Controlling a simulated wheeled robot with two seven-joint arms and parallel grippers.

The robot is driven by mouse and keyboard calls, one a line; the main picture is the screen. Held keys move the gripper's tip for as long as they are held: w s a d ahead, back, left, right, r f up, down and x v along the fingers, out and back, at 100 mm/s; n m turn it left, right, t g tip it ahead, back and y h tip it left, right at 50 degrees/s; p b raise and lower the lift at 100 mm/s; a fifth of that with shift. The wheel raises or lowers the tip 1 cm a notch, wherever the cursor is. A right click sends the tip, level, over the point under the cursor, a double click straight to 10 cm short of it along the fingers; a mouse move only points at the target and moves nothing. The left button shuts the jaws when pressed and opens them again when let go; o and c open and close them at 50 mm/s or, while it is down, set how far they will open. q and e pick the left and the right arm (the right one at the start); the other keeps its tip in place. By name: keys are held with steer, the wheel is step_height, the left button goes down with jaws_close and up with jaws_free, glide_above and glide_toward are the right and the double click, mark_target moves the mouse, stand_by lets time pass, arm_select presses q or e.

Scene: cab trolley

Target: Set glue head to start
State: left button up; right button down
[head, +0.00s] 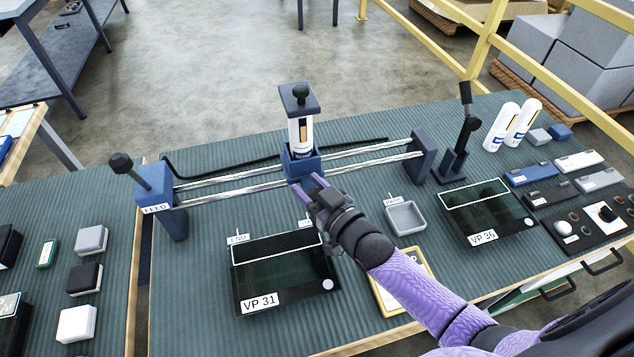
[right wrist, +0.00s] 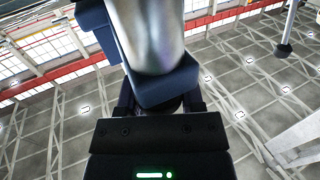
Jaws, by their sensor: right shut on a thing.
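The glue head is a blue carriage (head: 300,166) on two silver rails (head: 238,181), carrying an upright white glue bottle (head: 301,133) under a dark top plate with a black knob. My right gripper (head: 316,182) is shut on the carriage's near, lower side. In the right wrist view the blue carriage (right wrist: 168,86) fills the space above the gripper; the exact grip is hidden. My left gripper is out of view.
A blue FEED block (head: 154,188) with a black-knobbed lever ends the rails at left; a dark block (head: 423,158) ends them at right.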

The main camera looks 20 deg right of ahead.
steer(key=shift+a+f, duration=0.1)
steer(key=shift+a, duration=0.1)
stand_by(0.3)
steer(key=shift+c, duration=1.2)
jaws_free()
steer(key=p+v, duration=0.2)
steer(key=v, duration=0.8)
